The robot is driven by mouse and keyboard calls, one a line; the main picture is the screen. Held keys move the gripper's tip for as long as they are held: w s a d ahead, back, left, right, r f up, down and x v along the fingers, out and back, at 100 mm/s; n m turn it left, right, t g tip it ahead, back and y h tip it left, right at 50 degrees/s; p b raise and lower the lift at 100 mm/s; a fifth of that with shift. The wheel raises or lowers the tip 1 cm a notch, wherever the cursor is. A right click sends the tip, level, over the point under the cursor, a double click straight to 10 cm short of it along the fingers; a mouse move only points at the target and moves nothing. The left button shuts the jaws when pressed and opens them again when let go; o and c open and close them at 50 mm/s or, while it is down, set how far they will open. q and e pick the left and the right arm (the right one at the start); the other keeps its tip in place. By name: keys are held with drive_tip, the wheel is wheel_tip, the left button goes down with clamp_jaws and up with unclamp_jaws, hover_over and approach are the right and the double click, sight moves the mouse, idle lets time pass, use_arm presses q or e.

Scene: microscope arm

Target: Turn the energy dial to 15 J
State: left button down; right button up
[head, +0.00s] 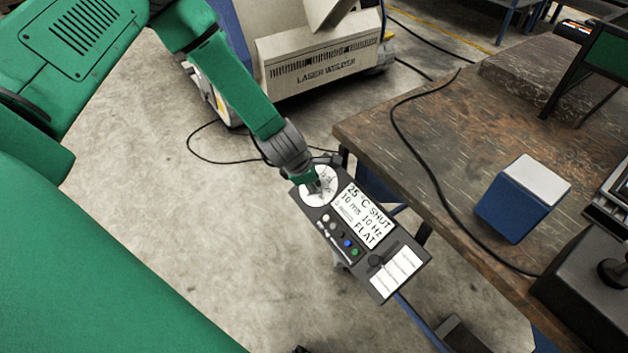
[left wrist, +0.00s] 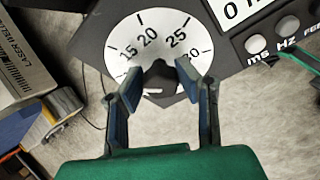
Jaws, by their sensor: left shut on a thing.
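The energy dial (head: 328,198) is a white disc at the upper left end of the dark control panel (head: 373,286). In the left wrist view the dial (left wrist: 138,30) shows 15, 20 and 25, with more marks partly covered. A dark knob (left wrist: 160,80) stands at its centre. My left gripper (head: 313,183) reaches down onto the dial; in the left wrist view its fingers (left wrist: 161,82) are on both sides of the knob, shut on it. I cannot tell which number the knob points to. My right gripper is not in view.
The panel's display (head: 364,213) reads 25 °C, SHUT, 10 ms, 10 Hz and FLAT; several small buttons (head: 348,243) sit below it. A worn workbench (head: 440,150) with a blue and white box (head: 523,197) stands to the right. A laser welder (head: 318,65) stands behind. A cable crosses the bench.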

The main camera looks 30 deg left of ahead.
use_arm(q)
drive_tip(key=m, duration=0.2)
drive_tip(key=shift+m+y, duration=0.3)
drive_tip(key=shift+m, duration=0.1)
drive_tip(key=shift+a+m+t, duration=0.2)
drive_tip(key=shift+m+t, duration=0.2)
drive_tip(key=shift+m, duration=0.4)
drive_tip(key=c, duration=1.2)
unclamp_jaws()
drive_tip(key=shift+s, duration=0.15)
drive_tip(key=v, duration=1.1)
drive_tip(key=shift+s+r, duration=0.25)
drive_tip(key=shift+r, duration=0.1)
